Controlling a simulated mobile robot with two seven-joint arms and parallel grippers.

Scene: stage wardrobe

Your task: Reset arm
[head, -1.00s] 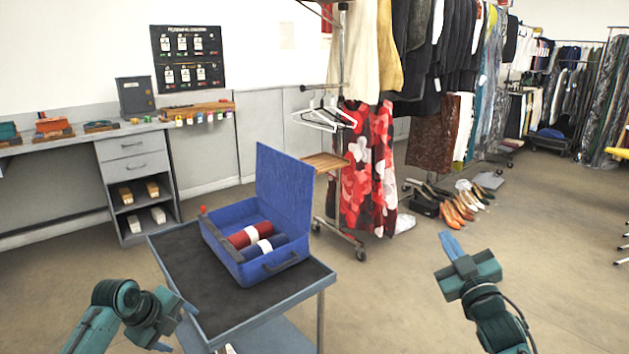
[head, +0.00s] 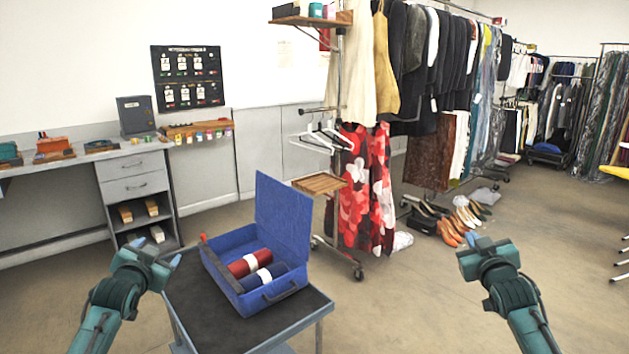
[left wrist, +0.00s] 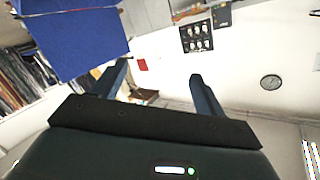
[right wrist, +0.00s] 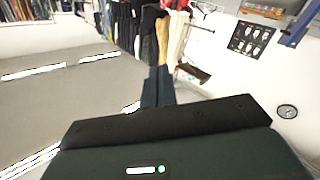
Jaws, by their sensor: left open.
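My left gripper (head: 157,252) is raised at the left of the cart in the head view. In the left wrist view its two fingers (left wrist: 158,85) stand wide apart with nothing between them. My right gripper (head: 474,243) is raised over open floor at the right. In the right wrist view its fingers (right wrist: 158,87) are together, with nothing seen held. A blue open case (head: 241,295) sits on the cart between the arms, lid up, holding a red roll (head: 246,264) and a dark blue roll (head: 258,280). Neither gripper touches the case.
The dark-topped cart (head: 203,323) stands in front of me. Behind it is a garment rail with a red floral dress (head: 356,200) and a small wooden shelf (head: 319,184). A grey workbench (head: 134,168) is at the left.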

